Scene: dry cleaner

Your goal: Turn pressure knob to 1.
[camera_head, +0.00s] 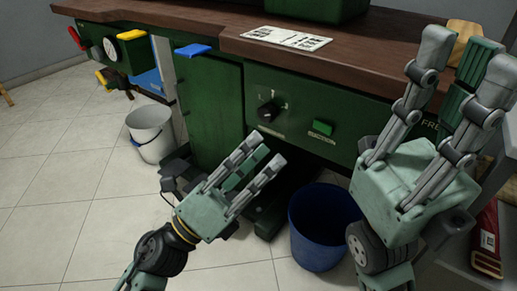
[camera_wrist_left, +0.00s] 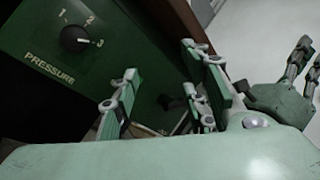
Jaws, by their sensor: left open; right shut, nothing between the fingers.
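The black pressure knob (camera_head: 267,111) is on the dark green front panel under the wooden counter. In the left wrist view the knob (camera_wrist_left: 73,39) sits above the word PRESSURE, with marks 1, 2 and 3 around it. Its white pointer line faces the 3. My left gripper (camera_head: 267,149) is open and empty, below the knob and apart from it. In the left wrist view its fingers (camera_wrist_left: 163,78) are to the right of and below the knob. My right gripper (camera_head: 468,55) is shut and empty, raised at the right in front of the counter.
A green switch (camera_head: 321,128) labelled SUCTION is right of the knob. A paper sheet (camera_head: 287,38) lies on the wooden counter (camera_head: 190,16). A blue bin (camera_head: 316,232) stands below the panel, and a white bucket (camera_head: 150,128) at the left. The tiled floor at left is mostly clear.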

